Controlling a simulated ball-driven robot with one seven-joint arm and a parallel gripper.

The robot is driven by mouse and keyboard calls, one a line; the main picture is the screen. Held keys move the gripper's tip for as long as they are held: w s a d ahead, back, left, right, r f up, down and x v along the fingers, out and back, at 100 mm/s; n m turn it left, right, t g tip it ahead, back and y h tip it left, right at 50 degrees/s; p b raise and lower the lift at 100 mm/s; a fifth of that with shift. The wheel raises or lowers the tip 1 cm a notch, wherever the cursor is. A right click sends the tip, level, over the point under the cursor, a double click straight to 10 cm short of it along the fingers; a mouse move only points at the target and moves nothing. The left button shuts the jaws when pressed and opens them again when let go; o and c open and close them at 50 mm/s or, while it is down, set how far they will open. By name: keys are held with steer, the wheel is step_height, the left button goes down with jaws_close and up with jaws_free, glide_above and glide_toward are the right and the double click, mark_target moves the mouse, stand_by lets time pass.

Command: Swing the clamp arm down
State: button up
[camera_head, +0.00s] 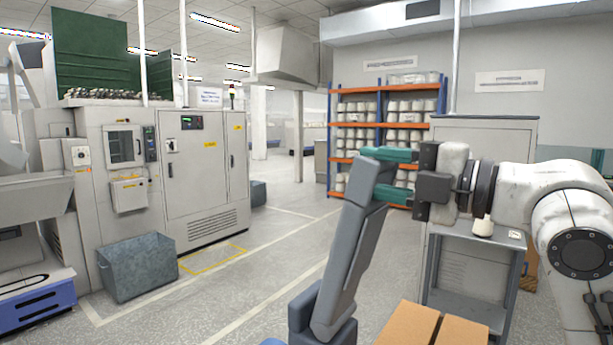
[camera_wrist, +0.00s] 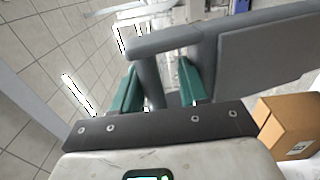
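The clamp arm (camera_head: 350,258) is a long grey bar that stands raised and steep, tilted to the right at its top, on a blue-grey base (camera_head: 322,322). My gripper (camera_head: 378,174) is at its upper end, coming from the right, with green fingers apart. In the wrist view, a grey post (camera_wrist: 147,80) at the arm's end stands between the fingers of my gripper (camera_wrist: 160,80). It is close to the left finger, with a gap to the right finger. Whether the left finger touches it I cannot tell.
Cardboard boxes (camera_head: 430,326) stand at the bottom, right of the clamp base; one shows in the wrist view (camera_wrist: 291,125). A grey cart (camera_head: 474,262) stands behind my arm. Machine cabinets (camera_head: 203,175) and a grey bin (camera_head: 139,268) are on the left. The floor between is clear.

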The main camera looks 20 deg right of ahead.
stand_by(0.3)
steer(key=s+d+f+b, duration=0.5)
steer(key=s+b, duration=0.2)
steer(key=s, duration=0.1)
steer(key=shift+d, duration=0.35)
stand_by(0.5)
steer(key=shift+f, duration=0.1)
steer(key=shift+s+d+r, duration=0.4)
steer(key=shift+s+d, duration=0.35)
steer(key=shift+s, duration=0.05)
steer(key=shift+r+n+g+y, duration=0.2)
steer(key=shift+n+g+y, duration=0.3)
steer(key=shift+g, duration=0.1)
steer(key=shift+w+a+n+g+y, duration=0.1)
steer(key=shift+a+n+g+y, duration=0.2)
steer(key=shift+g, duration=0.1)
